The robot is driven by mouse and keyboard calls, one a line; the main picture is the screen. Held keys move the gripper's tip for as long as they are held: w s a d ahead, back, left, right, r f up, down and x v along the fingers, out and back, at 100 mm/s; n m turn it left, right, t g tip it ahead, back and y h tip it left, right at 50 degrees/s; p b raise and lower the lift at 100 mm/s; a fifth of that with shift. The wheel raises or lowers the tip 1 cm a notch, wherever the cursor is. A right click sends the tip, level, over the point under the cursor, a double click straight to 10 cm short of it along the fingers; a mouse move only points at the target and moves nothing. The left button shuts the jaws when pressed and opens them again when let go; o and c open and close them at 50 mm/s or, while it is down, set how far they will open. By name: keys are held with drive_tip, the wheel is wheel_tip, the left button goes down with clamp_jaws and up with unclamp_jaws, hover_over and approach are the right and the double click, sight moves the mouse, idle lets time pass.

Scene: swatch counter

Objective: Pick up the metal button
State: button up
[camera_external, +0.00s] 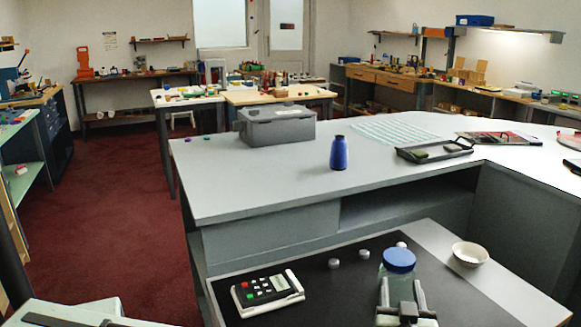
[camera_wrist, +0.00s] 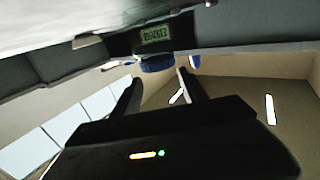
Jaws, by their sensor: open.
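Three small round grey-silver pieces lie on the black mat: one (camera_external: 334,263) on the left, one (camera_external: 364,253) in the middle, and one (camera_external: 401,245) behind the jar. Any could be the metal button; they are too small to tell apart. My gripper (camera_external: 401,290) is at the front, in front of a clear jar with a blue lid (camera_external: 398,260). In the wrist view my gripper (camera_wrist: 158,78) is open, with its fingers apart and nothing visibly held. The blue lid also shows beyond the fingers (camera_wrist: 157,63). I cannot make out the button clearly there.
A calculator-like device (camera_external: 267,292) lies on the black mat (camera_external: 340,298) at the left. A white bowl (camera_external: 470,254) stands at the right. Behind is a higher grey counter (camera_external: 250,187) with a blue bottle (camera_external: 339,153), a grey box (camera_external: 277,127) and a dark tray (camera_external: 434,151).

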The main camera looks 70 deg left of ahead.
drive_tip(key=s+a+r+g+h+p, duration=0.2)
drive_tip(key=s+a+r+g+p, duration=0.15)
drive_tip(key=a+r+p, duration=0.55)
drive_tip(key=s+a+r+g+h+p, duration=0.15)
drive_tip(key=a+r+g+p, duration=0.3)
drive_tip(key=a+p, duration=0.9)
drive_tip(key=s+d+m+g+h+p, duration=0.2)
drive_tip(key=s+d+m+h+p, duration=0.6)
drive_tip(key=p, duration=0.6)
drive_tip(key=n+t+y+b, duration=0.1)
drive_tip(key=n+b, duration=1.1)
drive_tip(key=b, duration=0.4)
approach(334, 261)
drive_tip(key=b+x, duration=0.2)
drive_tip(key=x, duration=0.1)
drive_tip(key=shift+w+a+f+b, duration=0.1)
drive_tip(key=shift+w+b, duration=0.05)
drive_tip(key=shift+b, duration=0.25)
drive_tip(key=b+x, duration=0.5)
drive_tip(key=shift+d+f, duration=0.15)
drive_tip(key=shift+d, duration=0.15)
drive_tip(key=shift+a+f, duration=0.1)
drive_tip(key=shift+a, duration=0.05)
drive_tip(key=shift+r, duration=0.2)
clamp_jaws()
